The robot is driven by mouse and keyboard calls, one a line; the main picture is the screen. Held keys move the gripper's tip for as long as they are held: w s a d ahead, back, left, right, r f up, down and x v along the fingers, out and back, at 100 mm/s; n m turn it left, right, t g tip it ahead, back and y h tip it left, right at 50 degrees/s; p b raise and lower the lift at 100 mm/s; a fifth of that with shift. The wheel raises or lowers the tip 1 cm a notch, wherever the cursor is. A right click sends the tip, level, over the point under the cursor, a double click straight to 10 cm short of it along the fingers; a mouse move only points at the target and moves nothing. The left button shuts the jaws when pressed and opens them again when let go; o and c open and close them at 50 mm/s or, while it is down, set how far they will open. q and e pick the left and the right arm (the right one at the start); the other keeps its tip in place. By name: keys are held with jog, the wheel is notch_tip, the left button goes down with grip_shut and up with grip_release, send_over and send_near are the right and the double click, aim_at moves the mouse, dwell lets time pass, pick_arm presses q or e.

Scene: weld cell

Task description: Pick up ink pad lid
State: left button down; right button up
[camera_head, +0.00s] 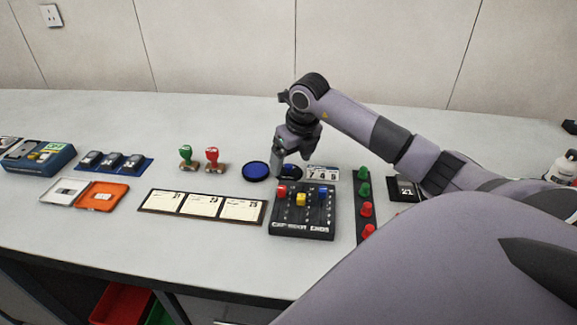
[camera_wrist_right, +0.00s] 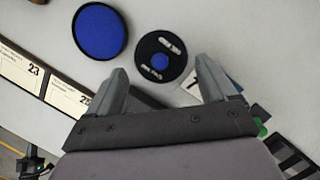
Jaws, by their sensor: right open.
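The ink pad lid (camera_head: 291,172) appears to be the round black disc with a blue centre and white markings; it lies flat on the bench. In the right wrist view the lid (camera_wrist_right: 151,67) shows whole, just ahead of the fingertips. The round blue ink pad (camera_head: 255,171) lies beside it on the left, also seen in the right wrist view (camera_wrist_right: 99,32). My right gripper (camera_head: 291,159) points down at the lid, open and empty, and partly hides it in the head view. Its fingers (camera_wrist_right: 163,72) are spread wide. My left gripper is not in view.
A black board with coloured pegs (camera_head: 303,228) stands close in front of the lid. A white card (camera_head: 323,173) lies just right of it. Two stamps (camera_head: 212,160) stand left of the ink pad. A strip of cards (camera_head: 200,206) lies front left. The bench behind is clear.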

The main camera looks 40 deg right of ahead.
aim_at(289, 169)
jog(key=shift+x, duration=1.15)
jog(key=c, duration=0.8)
